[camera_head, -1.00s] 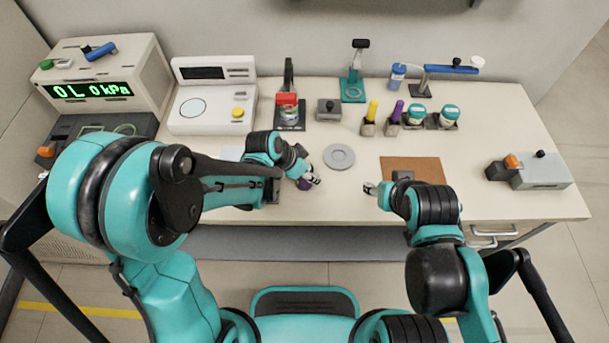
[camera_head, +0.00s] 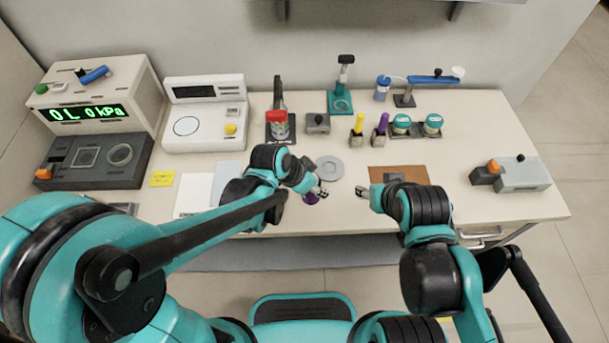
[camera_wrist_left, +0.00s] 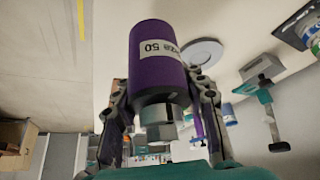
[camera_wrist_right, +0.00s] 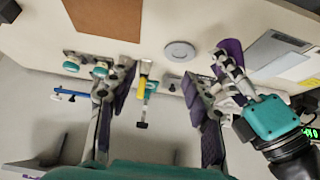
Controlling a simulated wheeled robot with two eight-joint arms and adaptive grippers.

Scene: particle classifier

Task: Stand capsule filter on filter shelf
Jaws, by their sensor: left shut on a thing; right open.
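The capsule filter, a purple cylinder (camera_wrist_left: 158,55) with a white label reading "50" and a silver hex fitting, fills the middle of the left wrist view. My left gripper (camera_wrist_left: 160,115) is shut on it near the fitting. In the head view the filter (camera_head: 312,197) is mostly hidden by the gripper, near the table's front edge. The right wrist view also shows it (camera_wrist_right: 231,48) in the left fingers. My right gripper (camera_wrist_right: 155,100) is open and empty, to the right of the filter in the head view. A wall shelf (camera_head: 425,3), likely the filter shelf, is cut off at the top.
A grey disc (camera_head: 330,167) lies just behind the filter. A brown mat (camera_head: 399,174) lies by my right gripper. Behind stand a red-topped device (camera_head: 277,124), yellow (camera_head: 359,125) and purple (camera_head: 381,124) tools, and a teal stand (camera_head: 341,100).

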